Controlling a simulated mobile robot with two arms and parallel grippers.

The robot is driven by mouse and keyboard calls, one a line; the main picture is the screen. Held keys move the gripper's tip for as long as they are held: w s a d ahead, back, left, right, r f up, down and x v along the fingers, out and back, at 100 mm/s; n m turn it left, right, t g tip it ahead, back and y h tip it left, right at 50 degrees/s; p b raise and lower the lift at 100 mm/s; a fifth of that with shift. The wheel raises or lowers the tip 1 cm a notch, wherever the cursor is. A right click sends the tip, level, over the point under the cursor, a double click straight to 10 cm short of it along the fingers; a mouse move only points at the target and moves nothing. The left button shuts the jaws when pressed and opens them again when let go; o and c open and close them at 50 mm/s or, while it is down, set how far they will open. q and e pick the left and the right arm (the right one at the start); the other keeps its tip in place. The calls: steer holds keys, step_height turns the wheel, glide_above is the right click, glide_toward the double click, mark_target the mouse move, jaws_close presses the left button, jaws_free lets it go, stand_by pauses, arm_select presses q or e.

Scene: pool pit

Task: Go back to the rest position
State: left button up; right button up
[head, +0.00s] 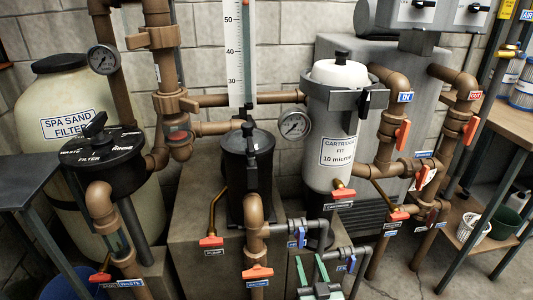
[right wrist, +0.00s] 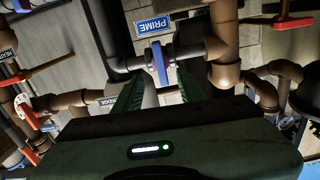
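My right gripper (head: 339,261) is at the bottom edge of the head view, low in front of the small grey pipes. Its two green fingers stand apart. In the right wrist view the fingers (right wrist: 146,85) are also apart, with a blue valve handle (right wrist: 160,62) and grey pipe seen between or beyond them. I see nothing held. Whether the fingers touch the pipe or handle, I cannot tell. My left gripper is not in the head view.
Grey pipes with a blue handle (head: 301,237) are close by. A brown pipe with a red valve handle (head: 257,272) stands left of the gripper. The cartridge filter (head: 338,125) and sand filter (head: 65,115) stand behind. A shelf (head: 510,120) is at the right.

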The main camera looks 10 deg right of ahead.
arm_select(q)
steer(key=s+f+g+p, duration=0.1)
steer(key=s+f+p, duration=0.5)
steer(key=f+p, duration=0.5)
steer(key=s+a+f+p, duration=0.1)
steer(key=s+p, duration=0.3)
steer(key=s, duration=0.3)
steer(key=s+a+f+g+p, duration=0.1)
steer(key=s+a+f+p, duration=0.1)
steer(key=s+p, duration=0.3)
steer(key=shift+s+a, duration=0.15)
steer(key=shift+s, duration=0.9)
arm_select(e)
steer(key=s+d+f+n+g, duration=0.1)
steer(key=s+f+g, duration=0.4)
steer(key=s, duration=1.1)
steer(key=s+d+f+g, duration=0.3)
steer(key=s+f+g, duration=0.3)
steer(key=s+f, duration=0.5)
steer(key=s+d+f+n+g, duration=0.1)
steer(key=s+f+g, duration=0.5)
steer(key=s, duration=1.5)
step_height(320, 180, down, 3)
steer(key=shift+d+r+n+h, duration=0.1)
steer(key=shift+d+n+h, duration=0.2)
steer(key=shift+d, duration=0.3)
